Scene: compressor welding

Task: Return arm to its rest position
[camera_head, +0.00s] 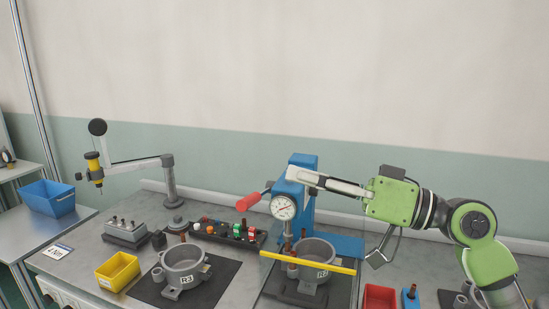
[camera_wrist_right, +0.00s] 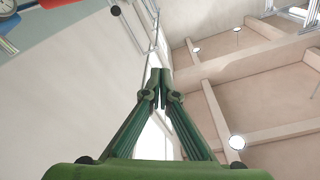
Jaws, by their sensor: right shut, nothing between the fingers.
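My right arm comes in from the right in the head view. Its gripper (camera_head: 325,182) points left at the height of the top of the blue press (camera_head: 301,172), and in that view its fingers overlap the press top; I cannot tell whether they touch it. In the right wrist view the two fingers (camera_wrist_right: 160,88) meet at their tips with nothing between them. The press's dial gauge (camera_head: 284,207) and red handle (camera_head: 248,201) lie left of the gripper. The gauge also shows at the top left of the wrist view (camera_wrist_right: 6,8). My left gripper is not in view.
A compressor housing (camera_head: 312,252) stands at the press behind a yellow bar (camera_head: 308,262). Another housing (camera_head: 184,262) stands on a dark mat. A yellow bin (camera_head: 117,271), a red bin (camera_head: 379,298) and a blue bin (camera_head: 48,198) are around. Space above the bench is mostly free.

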